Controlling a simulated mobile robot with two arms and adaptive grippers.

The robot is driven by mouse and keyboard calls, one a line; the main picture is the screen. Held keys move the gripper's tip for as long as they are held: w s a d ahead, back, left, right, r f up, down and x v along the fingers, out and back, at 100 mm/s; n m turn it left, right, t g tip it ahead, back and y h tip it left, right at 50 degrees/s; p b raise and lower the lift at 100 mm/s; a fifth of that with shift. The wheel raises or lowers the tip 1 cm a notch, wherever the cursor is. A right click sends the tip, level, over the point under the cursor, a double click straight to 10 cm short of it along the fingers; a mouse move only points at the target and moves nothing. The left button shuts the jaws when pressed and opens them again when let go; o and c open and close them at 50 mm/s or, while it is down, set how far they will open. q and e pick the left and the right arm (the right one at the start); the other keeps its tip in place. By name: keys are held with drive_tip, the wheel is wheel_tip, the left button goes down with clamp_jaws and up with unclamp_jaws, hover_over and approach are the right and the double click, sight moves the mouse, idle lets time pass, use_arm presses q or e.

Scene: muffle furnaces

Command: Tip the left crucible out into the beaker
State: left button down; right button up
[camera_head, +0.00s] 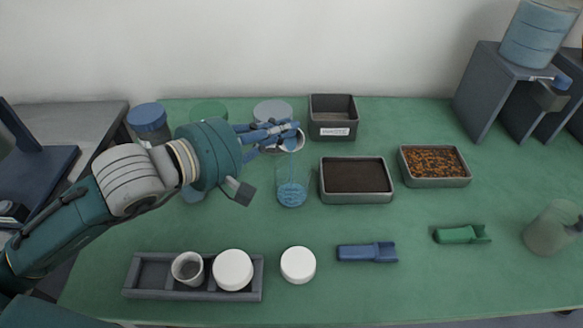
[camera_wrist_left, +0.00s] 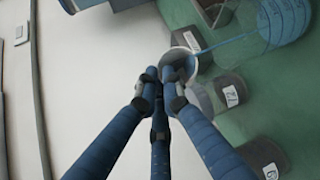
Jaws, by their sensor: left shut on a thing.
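My left gripper (camera_head: 290,130) comes in from the left and is shut on a white crucible (camera_head: 288,146), which also shows at the fingertips in the left wrist view (camera_wrist_left: 184,56). The crucible is tilted on its side, above the clear beaker (camera_head: 292,192). A thin blue stream (camera_head: 291,165) runs from its mouth down into the beaker, which holds blue liquid at the bottom. The beaker also shows in the left wrist view (camera_wrist_left: 284,24). The dark rack (camera_head: 193,295) at front left has an empty left slot and another crucible (camera_head: 188,268) standing in its middle. The right gripper is out of view.
White round lids (camera_head: 233,270) (camera_head: 298,264) lie at the rack and beside it. A dark-filled tray (camera_head: 356,198) stands right of the beaker. A grey bin (camera_head: 333,133) and lidded jars (camera_head: 148,120) stand behind. Scoops (camera_head: 367,253) lie at front right.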

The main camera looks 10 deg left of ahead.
use_arm(q)
drive_tip(key=shift+s+a+f+t+b, duration=0.15)
drive_tip(key=shift+s+t+b, duration=0.15)
drive_tip(key=shift+b, duration=0.6)
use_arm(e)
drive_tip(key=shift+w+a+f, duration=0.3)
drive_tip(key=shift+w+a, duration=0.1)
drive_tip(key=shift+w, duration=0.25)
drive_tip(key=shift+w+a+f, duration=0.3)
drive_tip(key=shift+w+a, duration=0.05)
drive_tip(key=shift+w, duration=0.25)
use_arm(q)
drive_tip(key=shift+f, duration=0.2)
drive_tip(key=shift+d, duration=0.2)
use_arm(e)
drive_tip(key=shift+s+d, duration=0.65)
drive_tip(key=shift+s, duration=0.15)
use_arm(q)
drive_tip(key=shift+d+m, duration=0.1)
drive_tip(key=shift+m, duration=0.2)
drive_tip(key=shift+d+r+t+p, duration=0.15)
drive_tip(key=shift+t+p, duration=0.25)
drive_tip(key=shift+p, duration=0.4)
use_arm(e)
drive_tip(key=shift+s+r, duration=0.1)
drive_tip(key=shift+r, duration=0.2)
